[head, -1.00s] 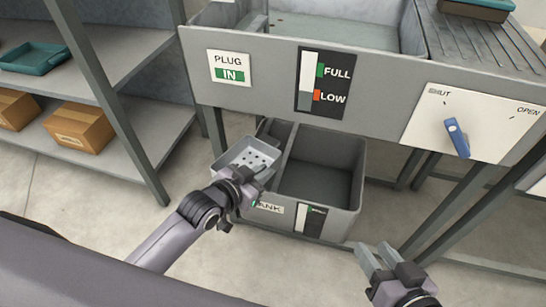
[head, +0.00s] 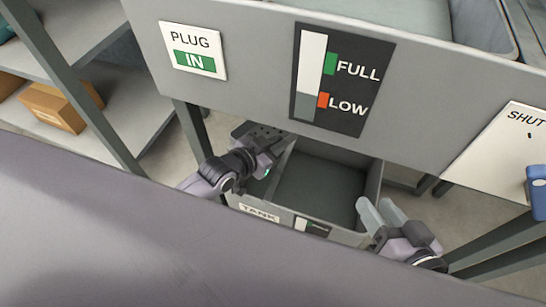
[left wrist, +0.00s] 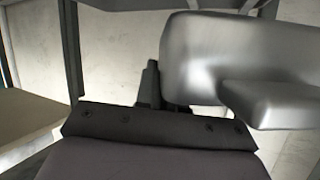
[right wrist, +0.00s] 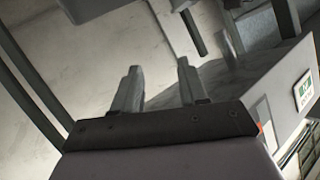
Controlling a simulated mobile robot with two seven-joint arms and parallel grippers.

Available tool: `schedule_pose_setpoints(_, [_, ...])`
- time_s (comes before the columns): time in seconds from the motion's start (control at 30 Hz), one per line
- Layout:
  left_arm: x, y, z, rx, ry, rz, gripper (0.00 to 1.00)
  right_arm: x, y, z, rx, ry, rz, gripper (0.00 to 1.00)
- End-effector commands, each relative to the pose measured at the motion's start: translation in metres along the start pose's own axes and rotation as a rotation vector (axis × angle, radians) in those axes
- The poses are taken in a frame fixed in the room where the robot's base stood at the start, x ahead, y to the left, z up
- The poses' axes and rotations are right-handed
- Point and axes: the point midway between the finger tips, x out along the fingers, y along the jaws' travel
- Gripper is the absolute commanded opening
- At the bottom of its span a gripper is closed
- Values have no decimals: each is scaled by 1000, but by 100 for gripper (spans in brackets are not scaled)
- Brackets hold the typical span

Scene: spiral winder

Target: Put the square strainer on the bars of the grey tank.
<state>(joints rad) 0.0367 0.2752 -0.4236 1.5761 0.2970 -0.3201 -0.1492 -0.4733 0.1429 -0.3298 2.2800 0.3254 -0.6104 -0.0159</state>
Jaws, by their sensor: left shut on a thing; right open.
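The square strainer (head: 262,136), dark in the shade and dotted with holes, is held at the left back of the grey tank (head: 345,236) in the head view. My left gripper (head: 264,158) is shut on its near side. The strainer also fills the right of the left wrist view (left wrist: 235,60) as a smooth grey metal shape. The tank's left part is largely hidden by the gripper and strainer. I cannot make out the bars, or whether the strainer touches the tank. My right gripper (head: 379,209) is open and empty near the tank's front right corner.
A large grey basin front (head: 250,100) with PLUG and FULL/LOW signs overhangs the tank. Its leg (head: 192,130) stands left of the strainer. A shelf with a cardboard box (head: 55,108) is at the left. A blue valve handle (head: 537,190) is at the right.

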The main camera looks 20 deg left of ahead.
Motion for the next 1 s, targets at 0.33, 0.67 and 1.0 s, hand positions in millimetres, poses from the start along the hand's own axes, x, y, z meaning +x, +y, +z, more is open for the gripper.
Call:
schedule_pose_setpoints(0.33, [18,5,41,1,3,-1,0,-4,10,5,-79,60,30,43])
schedule_pose_setpoints(0.67, [30,8,69,1,4,-1,0,-13,19,3,-169,114,70,43])
schedule_pose_setpoints(1.0, [30,8,71,0,1,-1,18,-13,19,2,-174,117,72,43])
